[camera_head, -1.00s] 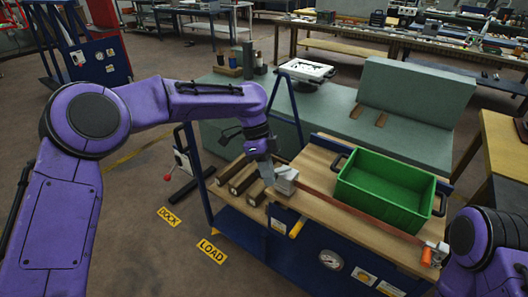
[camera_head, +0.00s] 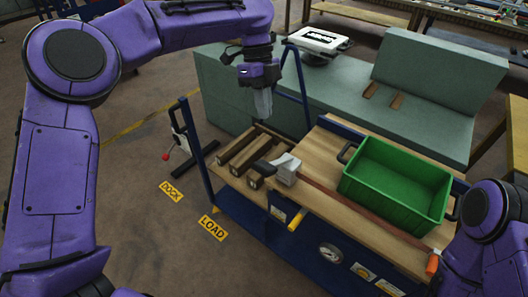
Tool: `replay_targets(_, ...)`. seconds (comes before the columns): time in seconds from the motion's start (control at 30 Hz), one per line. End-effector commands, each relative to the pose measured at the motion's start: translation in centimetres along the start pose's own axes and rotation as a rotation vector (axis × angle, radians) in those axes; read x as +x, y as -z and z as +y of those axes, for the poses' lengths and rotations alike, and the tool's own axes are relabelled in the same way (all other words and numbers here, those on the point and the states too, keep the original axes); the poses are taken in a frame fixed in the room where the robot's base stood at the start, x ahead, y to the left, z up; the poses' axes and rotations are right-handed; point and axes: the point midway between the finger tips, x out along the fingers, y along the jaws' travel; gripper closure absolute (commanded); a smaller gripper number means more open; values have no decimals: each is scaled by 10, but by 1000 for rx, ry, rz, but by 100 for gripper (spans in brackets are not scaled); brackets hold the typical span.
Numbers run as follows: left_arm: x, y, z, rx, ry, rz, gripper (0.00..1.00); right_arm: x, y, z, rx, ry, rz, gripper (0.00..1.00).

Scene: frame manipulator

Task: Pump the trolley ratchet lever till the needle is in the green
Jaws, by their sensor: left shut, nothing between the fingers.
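The ratchet (camera_head: 287,168), a grey metal block with a black lever (camera_head: 262,167) pointing left, sits on the trolley's wooden deck (camera_head: 318,158). A red-brown strap (camera_head: 365,210) runs from it along the deck, in front of the green crate. The round gauge (camera_head: 330,253) is on the trolley's blue front panel; its needle is too small to read. My left gripper (camera_head: 263,104) is shut and empty, pointing down above and behind the ratchet, apart from the lever. Only part of my right arm shows at the lower right; its gripper is not visible.
The green crate (camera_head: 397,184) stands on the deck, right of the ratchet. Several brown bars (camera_head: 240,152) lie left of it. A blue upright post (camera_head: 195,155) and a yellow handle (camera_head: 297,219) are close by. A grey-green bench (camera_head: 345,90) stands behind.

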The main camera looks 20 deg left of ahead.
Motion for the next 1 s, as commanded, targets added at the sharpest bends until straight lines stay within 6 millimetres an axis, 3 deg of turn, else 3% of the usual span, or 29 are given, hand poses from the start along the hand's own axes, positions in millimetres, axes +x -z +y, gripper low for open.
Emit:
replay_targets(0.3,69,2,0,3,-4,1,100,4,-1,-1,0,1,1,51)
replay_targets(0.5,104,-3,6,3,-3,1,100,-1,1,0,0,1,1,51)
replay_targets(0.7,122,-8,12,4,-2,-1,100,-3,2,0,0,1,1,51)
replay_targets(1.0,124,-9,13,4,-1,-1,100,-3,2,0,0,1,1,51)
